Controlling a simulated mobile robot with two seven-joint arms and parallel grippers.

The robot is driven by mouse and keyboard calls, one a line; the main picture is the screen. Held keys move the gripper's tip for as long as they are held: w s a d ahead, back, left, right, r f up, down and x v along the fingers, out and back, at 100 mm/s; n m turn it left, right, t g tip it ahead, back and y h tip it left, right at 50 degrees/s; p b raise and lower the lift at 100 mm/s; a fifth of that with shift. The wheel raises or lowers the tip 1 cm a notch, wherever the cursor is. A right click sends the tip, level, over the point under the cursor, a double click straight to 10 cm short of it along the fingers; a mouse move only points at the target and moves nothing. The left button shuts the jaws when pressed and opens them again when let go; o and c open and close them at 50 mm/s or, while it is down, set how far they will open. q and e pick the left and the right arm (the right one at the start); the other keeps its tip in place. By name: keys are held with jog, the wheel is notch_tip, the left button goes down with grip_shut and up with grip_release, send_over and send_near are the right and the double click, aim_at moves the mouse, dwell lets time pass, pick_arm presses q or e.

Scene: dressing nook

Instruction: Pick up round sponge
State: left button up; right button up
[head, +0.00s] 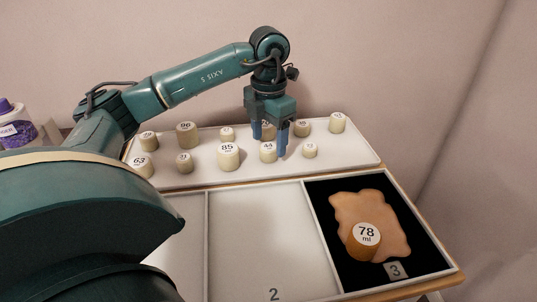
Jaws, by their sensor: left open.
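No item is plainly recognisable as a round sponge. A flat tan wavy-edged piece (387,208), perhaps a sponge or cloth, lies on the black floor of compartment 3 at the right, with a brown cylinder marked 78 ml (364,240) standing on it. My left gripper (270,147) points down over the white rear tray (350,155), with its fingers apart. The fingers are at a small cream cylinder marked 44 (268,153); I cannot tell whether they touch it. Another cylinder (267,128) behind is partly hidden by the fingers. My right gripper is not in view.
Several cream numbered cylinders stand in two rows on the rear tray, including 85 (229,158) and 96 (187,137). Compartment 2 (262,235) is empty. A white bottle with a purple cap (14,128) is at the far left. The wall rises close behind.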

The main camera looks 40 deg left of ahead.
aim_at(269, 146)
pick_arm(q)
notch_tip(269, 146, down, 3)
jog(key=shift+w+a+f, duration=0.1)
jog(key=shift+c, duration=0.2)
jog(key=c, duration=1)
